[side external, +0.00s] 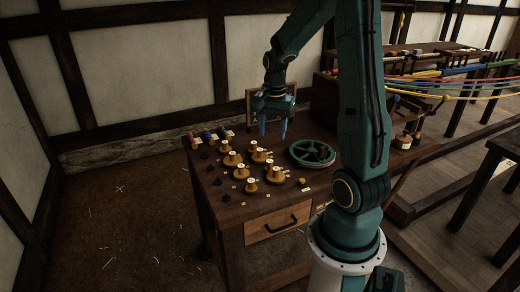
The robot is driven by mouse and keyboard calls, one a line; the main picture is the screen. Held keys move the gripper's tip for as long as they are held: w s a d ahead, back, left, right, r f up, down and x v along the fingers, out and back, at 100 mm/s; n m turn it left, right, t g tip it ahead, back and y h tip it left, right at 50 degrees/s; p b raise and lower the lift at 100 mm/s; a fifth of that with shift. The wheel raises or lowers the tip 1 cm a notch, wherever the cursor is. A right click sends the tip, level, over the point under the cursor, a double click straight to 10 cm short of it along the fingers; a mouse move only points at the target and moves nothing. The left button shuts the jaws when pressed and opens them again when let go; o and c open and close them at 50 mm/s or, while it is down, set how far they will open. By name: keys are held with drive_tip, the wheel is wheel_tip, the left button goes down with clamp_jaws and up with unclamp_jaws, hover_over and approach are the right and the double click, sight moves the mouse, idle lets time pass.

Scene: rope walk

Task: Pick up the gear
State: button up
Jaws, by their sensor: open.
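The gear looks to be the green spoked wheel (312,153) lying flat on the wooden table (232,205), right of the cluster of yellow-brown pieces. My gripper (273,132) hangs above the table, pointing down, left of the wheel and towards the back. Its fingers are apart with nothing visible between them. It does not touch the wheel. My upright arm stands just to the right of the wheel and leaves it in view.
Several yellow-brown knobbed pieces (251,185) stand on the table's left half. Small coloured items (208,138) lie at the back left. A drawer (277,224) fronts the table. Coloured ropes (450,87) stretch across the right. A framed picture (256,104) stands behind my gripper.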

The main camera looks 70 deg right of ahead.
drive_tip(key=shift+s+d+f+m, duration=0.3)
drive_tip(key=shift+d+f+m, duration=0.1)
drive_tip(key=shift+d+f, duration=0.2)
drive_tip(key=shift+s+d+f+m, duration=0.25)
drive_tip(key=shift+d+f+m, duration=0.15)
drive_tip(key=shift+d+f, duration=0.2)
hover_over(276, 169)
drive_tip(key=shift+d+f, duration=0.15)
drive_tip(key=shift+f, duration=2)
drive_tip(key=shift+d+f, duration=0.1)
drive_tip(key=shift+f, duration=2)
drive_tip(key=shift+a+f, duration=0.15)
drive_tip(key=shift+f, duration=2.4)
drive_tip(key=c, duration=1)
